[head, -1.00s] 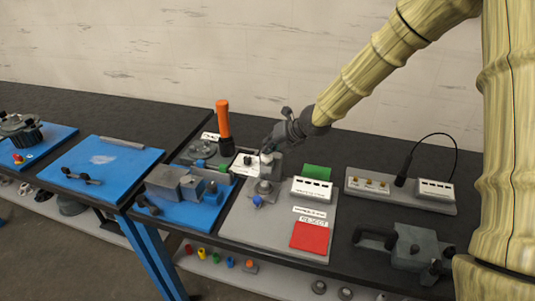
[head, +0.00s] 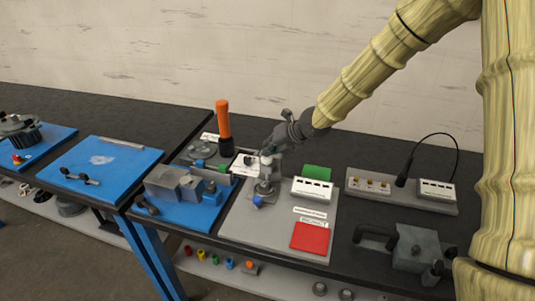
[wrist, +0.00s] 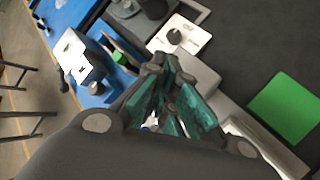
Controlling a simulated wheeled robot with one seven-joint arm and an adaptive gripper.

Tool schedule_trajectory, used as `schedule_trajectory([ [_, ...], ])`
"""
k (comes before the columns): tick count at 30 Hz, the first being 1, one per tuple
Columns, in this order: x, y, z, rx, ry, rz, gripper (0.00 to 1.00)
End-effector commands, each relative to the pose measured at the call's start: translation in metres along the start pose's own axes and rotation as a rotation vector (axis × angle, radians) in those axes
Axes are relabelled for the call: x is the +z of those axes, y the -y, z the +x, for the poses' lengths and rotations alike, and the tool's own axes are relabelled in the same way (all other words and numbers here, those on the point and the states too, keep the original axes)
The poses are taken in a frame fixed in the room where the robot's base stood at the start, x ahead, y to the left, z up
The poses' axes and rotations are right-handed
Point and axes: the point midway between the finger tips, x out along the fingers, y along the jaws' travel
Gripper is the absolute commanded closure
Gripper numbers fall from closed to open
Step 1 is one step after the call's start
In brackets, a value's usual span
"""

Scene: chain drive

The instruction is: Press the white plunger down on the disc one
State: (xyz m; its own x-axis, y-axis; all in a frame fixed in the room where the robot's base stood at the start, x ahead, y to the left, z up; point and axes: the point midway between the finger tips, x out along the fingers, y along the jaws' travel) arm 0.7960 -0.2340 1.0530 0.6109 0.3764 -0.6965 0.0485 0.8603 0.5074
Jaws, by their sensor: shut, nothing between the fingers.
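My gripper (head: 266,152) is shut, over the grey test stand on the grey base plate (head: 236,222). In the wrist view my gripper (wrist: 157,73) shows closed teal finger pads with nothing held between them. A small white part, which may be the white plunger (wrist: 150,122), shows partly below the fingers in the wrist view. The fingers hide most of it, and I cannot tell whether they touch it. The stand's lower grey body (head: 265,187) shows beneath the gripper, with a blue knob (head: 257,200) in front. I cannot make out the disc.
A red reject pad (head: 310,237), a white labelled box (head: 312,189) and a green pad (head: 317,173) lie to the right. An orange-handled tool (head: 223,120) stands upright to the left. A blue fixture plate (head: 185,212) is further left. A black dial (wrist: 174,36) sits on a white plate.

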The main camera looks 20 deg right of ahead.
Motion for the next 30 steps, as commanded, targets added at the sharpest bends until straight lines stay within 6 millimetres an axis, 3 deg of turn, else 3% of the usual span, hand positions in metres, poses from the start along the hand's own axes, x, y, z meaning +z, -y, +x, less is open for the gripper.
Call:
schedule_trajectory([
  [30,-0.0053,0.0051,0.0066,-0.001,-0.001,0.000,1.00],
])
